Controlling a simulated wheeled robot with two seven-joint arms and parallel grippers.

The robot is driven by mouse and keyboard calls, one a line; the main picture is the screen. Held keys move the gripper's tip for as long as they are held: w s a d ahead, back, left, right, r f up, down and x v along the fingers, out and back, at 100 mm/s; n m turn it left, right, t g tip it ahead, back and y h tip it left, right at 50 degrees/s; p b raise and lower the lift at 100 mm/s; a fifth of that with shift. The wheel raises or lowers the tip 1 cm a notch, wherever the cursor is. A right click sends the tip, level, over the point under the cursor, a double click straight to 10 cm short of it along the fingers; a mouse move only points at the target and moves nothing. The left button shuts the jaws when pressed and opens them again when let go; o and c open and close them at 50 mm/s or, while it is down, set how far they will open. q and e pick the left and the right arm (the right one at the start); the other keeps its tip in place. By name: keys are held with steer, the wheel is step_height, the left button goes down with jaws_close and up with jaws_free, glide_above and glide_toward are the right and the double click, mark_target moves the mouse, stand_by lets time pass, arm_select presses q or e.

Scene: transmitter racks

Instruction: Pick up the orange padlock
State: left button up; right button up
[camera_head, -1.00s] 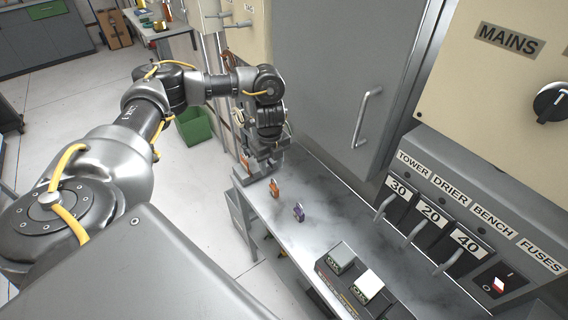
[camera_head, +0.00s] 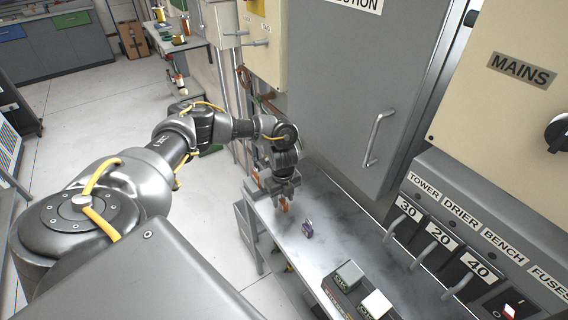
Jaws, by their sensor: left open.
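The orange padlock (camera_head: 284,205) stands on the grey bench top near its left end; its upper part is hidden by my gripper. My left gripper (camera_head: 277,196) reaches down from above and is open, with its fingers right at the padlock. I cannot tell whether the padlock is between the fingers or just in front of them. A purple padlock (camera_head: 307,229) stands on the bench a little to the right and nearer. My right gripper is not in view.
Two boxes with pale tops, a grey one (camera_head: 349,273) and a white one (camera_head: 377,304), sit nearer on the bench (camera_head: 345,225). A tall grey cabinet door with a handle (camera_head: 378,138) rises behind. Fuse switches (camera_head: 429,254) line the right side.

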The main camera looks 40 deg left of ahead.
arm_select(q)
steer(key=shift+f, duration=0.8)
steer(key=shift+c, duration=0.4)
jaws_close()
steer(key=shift+r, duration=0.15)
